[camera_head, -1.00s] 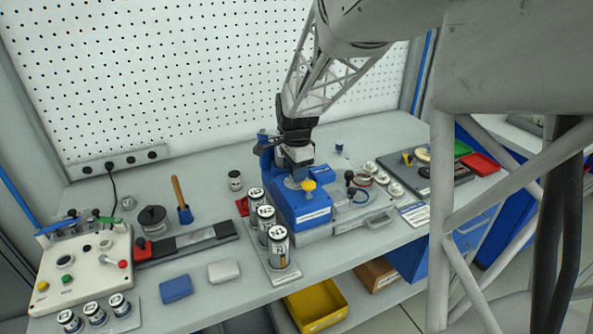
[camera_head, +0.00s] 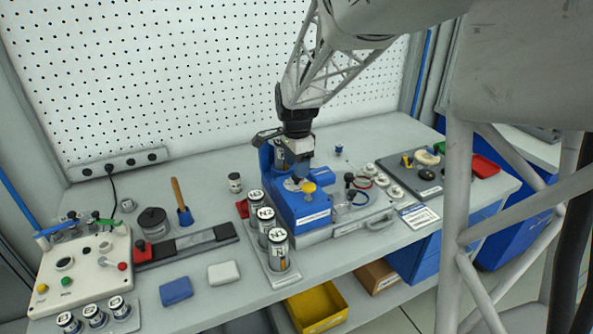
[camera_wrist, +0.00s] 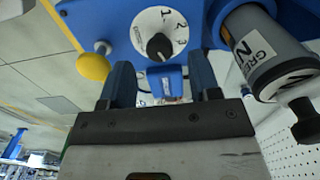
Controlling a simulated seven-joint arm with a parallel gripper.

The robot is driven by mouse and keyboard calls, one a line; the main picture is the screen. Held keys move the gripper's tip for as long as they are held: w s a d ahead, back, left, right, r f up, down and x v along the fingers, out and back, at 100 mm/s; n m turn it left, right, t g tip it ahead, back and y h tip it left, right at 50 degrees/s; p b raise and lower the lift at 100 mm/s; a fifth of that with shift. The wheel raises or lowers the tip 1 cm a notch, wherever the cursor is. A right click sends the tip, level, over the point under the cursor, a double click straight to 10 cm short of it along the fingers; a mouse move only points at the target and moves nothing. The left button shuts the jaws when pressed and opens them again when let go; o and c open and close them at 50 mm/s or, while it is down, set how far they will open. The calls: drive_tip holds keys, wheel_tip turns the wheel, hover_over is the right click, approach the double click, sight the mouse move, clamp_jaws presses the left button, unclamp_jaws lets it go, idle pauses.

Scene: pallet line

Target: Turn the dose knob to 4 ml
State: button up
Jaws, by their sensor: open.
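The dose knob (camera_wrist: 159,46) is black and sits on a white round dial (camera_wrist: 140,32) on the blue dosing machine. The numbers 1, 2 and 3 show along the dial's upper right; the knob's exact setting is hard to read. In the head view the blue machine (camera_head: 312,210) stands mid-bench, and the dial (camera_head: 291,185) is partly hidden under my gripper. My gripper (camera_wrist: 161,74) is open, its two blue fingers on either side below the knob in the wrist view, apart from it. In the head view my gripper (camera_head: 301,180) is over the machine.
A yellow button (camera_wrist: 92,66) is left of the dial, and a grey labelled cylinder (camera_wrist: 254,50) is close on the right. Several labelled canisters (camera_head: 267,222) stand left of the machine.

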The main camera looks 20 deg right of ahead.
drive_tip(key=shift+r, duration=2.45)
drive_tip(key=shift+s+a+r, duration=0.2)
drive_tip(key=shift+s+a, duration=0.05)
drive_tip(key=shift+s, duration=0.15)
drive_tip(key=s+a+n+t, duration=0.1)
drive_tip(key=s+a+n, duration=0.3)
drive_tip(key=s, duration=0.5)
drive_tip(key=s+a+r+n, duration=0.1)
drive_tip(key=s+a+n, duration=0.3)
drive_tip(key=s+n, duration=0.3)
drive_tip(key=s+a+r+n+t, duration=0.1)
drive_tip(key=s+a+n, duration=0.3)
drive_tip(key=s, duration=0.9)
drive_tip(key=shift+a+n+t, duration=0.15)
drive_tip(key=shift+n+t, duration=0.15)
drive_tip(key=shift+n, duration=0.9)
drive_tip(key=shift+w, duration=0.1)
drive_tip(key=shift+c, duration=0.2)
